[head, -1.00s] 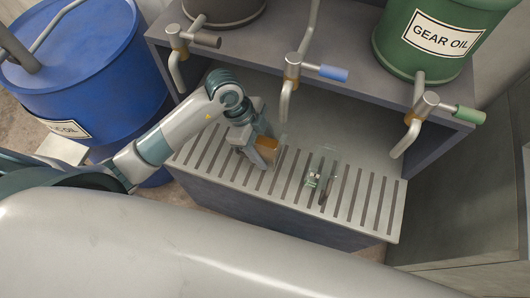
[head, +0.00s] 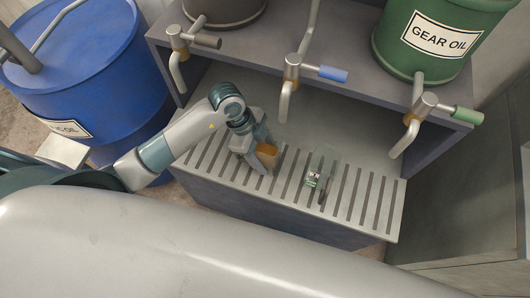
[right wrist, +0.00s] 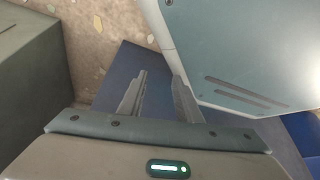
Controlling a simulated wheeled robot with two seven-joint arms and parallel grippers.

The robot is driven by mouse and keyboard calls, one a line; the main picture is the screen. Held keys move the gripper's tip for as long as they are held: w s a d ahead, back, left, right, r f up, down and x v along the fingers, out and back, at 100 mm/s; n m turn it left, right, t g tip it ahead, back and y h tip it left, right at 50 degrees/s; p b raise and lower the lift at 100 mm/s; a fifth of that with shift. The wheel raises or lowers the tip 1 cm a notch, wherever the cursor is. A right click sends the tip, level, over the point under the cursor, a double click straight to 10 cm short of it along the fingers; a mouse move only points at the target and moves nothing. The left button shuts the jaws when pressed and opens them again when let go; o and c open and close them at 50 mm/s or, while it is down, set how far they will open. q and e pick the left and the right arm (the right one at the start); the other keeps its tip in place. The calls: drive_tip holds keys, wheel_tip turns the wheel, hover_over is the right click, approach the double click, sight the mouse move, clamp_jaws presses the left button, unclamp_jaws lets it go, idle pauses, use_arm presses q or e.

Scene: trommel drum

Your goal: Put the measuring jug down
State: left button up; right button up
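The measuring jug (head: 273,138) is a clear vessel with amber liquid, at the slotted drip tray in the head view. My left gripper (head: 266,157) is at the jug, with its fingers against the near side and partly covering it. It looks shut on the jug's handle side, which is mostly hidden. The jug looks upright and very low over the tray or on it; I cannot tell whether its base touches. My right gripper (right wrist: 158,95) is open and empty in the right wrist view, its two fingers apart, away from the jug.
A clear container (head: 318,172) with a small green label stands on the slotted tray (head: 372,205), right of the jug. Blue-handled (head: 333,74) and green-handled (head: 467,115) taps hang above. A blue drum (head: 85,75) stands left. The tray's right part is clear.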

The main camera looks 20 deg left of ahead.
drive_tip(key=shift+w, duration=0.1)
use_arm(q)
drive_tip(key=o, duration=1.5)
use_arm(e)
drive_tip(key=shift+w+r, duration=0.2)
drive_tip(key=shift+w, duration=0.1)
use_arm(q)
drive_tip(key=shift+a+r, duration=0.2)
drive_tip(key=shift+r, duration=0.2)
drive_tip(key=v, duration=0.6)
drive_tip(key=shift+a+r+b, duration=0.15)
drive_tip(key=shift+r+b, duration=0.15)
drive_tip(key=shift+b, duration=0.05)
use_arm(e)
drive_tip(key=shift+w+a+r+t, duration=0.15)
drive_tip(key=shift+w+a+t, duration=0.1)
drive_tip(key=shift+w, duration=0.25)
drive_tip(key=shift+w+a+r+t, duration=0.1)
drive_tip(key=shift+w+a+t, duration=0.1)
drive_tip(key=shift+w, duration=0.3)
